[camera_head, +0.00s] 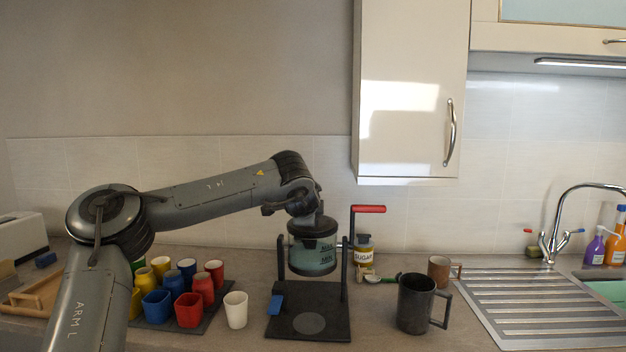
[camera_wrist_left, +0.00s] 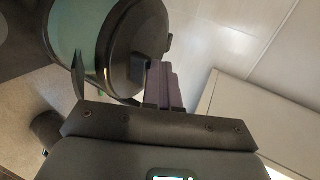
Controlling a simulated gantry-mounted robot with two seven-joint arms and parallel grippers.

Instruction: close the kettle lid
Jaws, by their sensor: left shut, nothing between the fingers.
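The kettle (camera_head: 313,260) has a teal see-through body with MAX and MIN marks and hangs in a dark stand (camera_head: 330,325) with a red-handled lever (camera_head: 368,209). In the left wrist view its teal body (camera_wrist_left: 76,32) is at the upper left. The dark round lid (camera_wrist_left: 135,50) lies over or very near its rim; I cannot tell whether it is fully seated. My left gripper (camera_wrist_left: 168,84) is shut and empty, its fingertips close beside the lid's edge and small tab. In the head view the arm's end hides part of the kettle top. My right gripper is not in view.
Several coloured cups (camera_head: 188,309) on a dark mat and a white cup (camera_head: 235,310) stand left of the stand. A dark mug (camera_head: 414,304), brown cup (camera_head: 439,270) and sugar jar (camera_head: 363,251) stand right. A wall cabinet (camera_head: 411,95) hangs above right.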

